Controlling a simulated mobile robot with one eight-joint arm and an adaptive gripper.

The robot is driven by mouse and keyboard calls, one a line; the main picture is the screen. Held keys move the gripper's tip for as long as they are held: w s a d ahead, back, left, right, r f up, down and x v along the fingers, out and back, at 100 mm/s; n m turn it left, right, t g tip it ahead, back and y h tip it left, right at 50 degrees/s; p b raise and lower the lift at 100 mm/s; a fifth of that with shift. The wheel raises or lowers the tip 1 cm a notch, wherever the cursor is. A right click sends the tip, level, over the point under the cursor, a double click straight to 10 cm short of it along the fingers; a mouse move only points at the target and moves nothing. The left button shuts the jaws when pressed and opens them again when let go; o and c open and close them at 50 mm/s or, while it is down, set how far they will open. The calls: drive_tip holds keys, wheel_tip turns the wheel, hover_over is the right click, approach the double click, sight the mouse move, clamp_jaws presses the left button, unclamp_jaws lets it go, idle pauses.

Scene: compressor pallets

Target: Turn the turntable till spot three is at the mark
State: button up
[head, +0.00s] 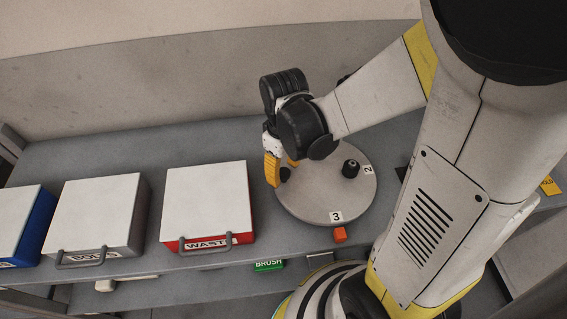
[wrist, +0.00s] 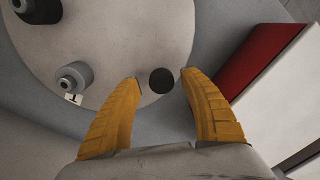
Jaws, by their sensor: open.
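The round grey turntable (head: 318,196) sits on the bench. Its label 3 (head: 336,216) is at the front rim, right beside the orange mark (head: 340,234) and roughly in line with it from this angle. Label 2 (head: 368,170) is at the right rim, near a dark part (head: 351,168). Label 1 (wrist: 73,98) shows in the wrist view next to a grey cylinder (wrist: 73,77). My gripper (head: 282,165) is open at the turntable's left edge. In the wrist view, a dark round knob (wrist: 162,80) lies between its yellow fingertips (wrist: 160,77), with gaps at both sides.
A white-lidded red WASTE box (head: 208,195) stands close to the left of the turntable; its red side (wrist: 258,68) shows in the wrist view. A grey box (head: 93,215) and a blue box (head: 22,225) stand further left. The bench behind the boxes is clear.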

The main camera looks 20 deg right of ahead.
wheel_tip(320, 180, up, 12)
idle(0.4)
drive_tip(key=s+r+m+t, duration=0.1)
drive_tip(key=t, duration=0.1)
drive_tip(key=s+r+m+t, duration=0.1)
drive_tip(key=m+t, duration=0.1)
drive_tip(key=s+r+m+t, duration=0.1)
drive_tip(key=m+t, duration=0.1)
drive_tip(key=t, duration=0.1)
drive_tip(key=shift+s+r, duration=0.1)
drive_tip(key=shift+s, duration=0.25)
drive_tip(key=shift+d, duration=0.1)
idle(1.0)
